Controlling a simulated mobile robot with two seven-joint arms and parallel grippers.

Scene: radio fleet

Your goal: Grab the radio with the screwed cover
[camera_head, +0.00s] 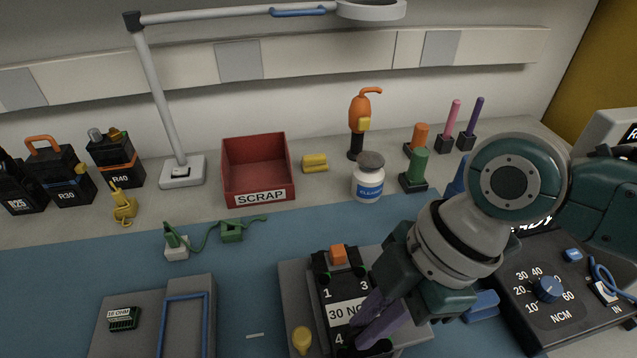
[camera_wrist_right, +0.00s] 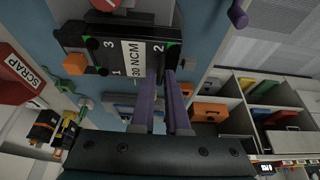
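A black radio-like unit (camera_head: 327,295) with a white "30 NCM" label and corner numbers sits in a grey fixture (camera_head: 291,285). An orange block (camera_head: 338,255) is at its far end. The unit also shows in the right wrist view (camera_wrist_right: 105,52). My right gripper (camera_head: 368,322) is over the unit's right side, its purple fingers pointing down at it. In the right wrist view the fingers (camera_wrist_right: 163,88) are apart, with their tips by the unit's edge near the "2". I cannot tell whether they touch it. My left gripper is not in view.
Black radios marked R30 (camera_head: 62,178) and R40 (camera_head: 116,165) stand at the back left. A red SCRAP bin (camera_head: 254,170) and a white jar (camera_head: 368,180) are behind the mat. A torque box (camera_head: 560,300) is at right, a grey tray (camera_head: 140,300) at left.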

